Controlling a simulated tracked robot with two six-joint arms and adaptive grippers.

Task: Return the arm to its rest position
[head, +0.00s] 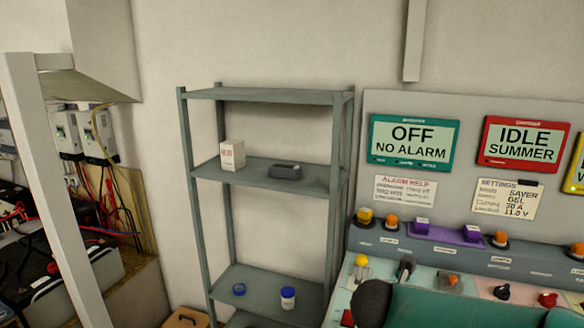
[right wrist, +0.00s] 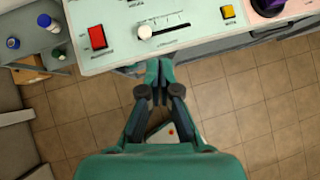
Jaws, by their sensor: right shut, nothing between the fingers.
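My right gripper (right wrist: 159,75) is in the right wrist view, its fingers together with nothing between them. It points toward the front edge of the control console (right wrist: 195,45), over the tiled floor; I cannot tell how far it is from that edge. In the head view a teal part of my arm covers the lower right, in front of the console (head: 340,287). The right fingers cannot be made out there. My left gripper is in neither view.
A grey shelf unit (head: 262,95) left of the console holds a white box (head: 232,155), a dark device (head: 285,172), a blue-lidded jar (head: 288,298) and a blue round item (head: 239,290). A white slider knob (right wrist: 145,32) and red switch (right wrist: 97,37) sit near the gripper. Tiled floor (right wrist: 260,120) is open.

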